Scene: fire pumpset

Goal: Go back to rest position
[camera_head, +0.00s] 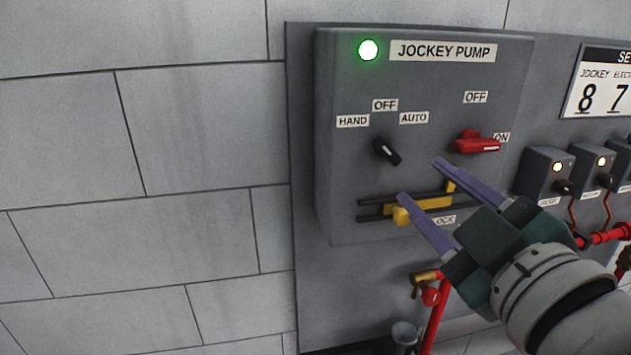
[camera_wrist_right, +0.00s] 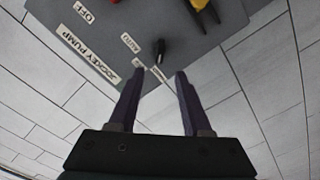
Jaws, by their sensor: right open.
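My right gripper (camera_head: 418,180) reaches in from the lower right in the head view, in front of the grey jockey pump panel (camera_head: 345,75). Its two purple fingers are apart with nothing between them. It also shows in the right wrist view (camera_wrist_right: 156,80), open and empty. The black selector knob (camera_head: 387,151) is left of the fingertips, below the OFF label. The red switch handle (camera_head: 477,143) lies sideways, pointing at the ON label. The yellow lock slider (camera_head: 432,203) is partly behind the fingers. My left gripper is out of view.
A green lamp (camera_head: 368,50) is lit on the panel. Small grey boxes (camera_head: 546,172) with lit lamps and a red pipe (camera_head: 610,235) are at the right. A brass valve (camera_head: 426,277) sits below the panel. The block wall (camera_head: 190,130) at left is bare.

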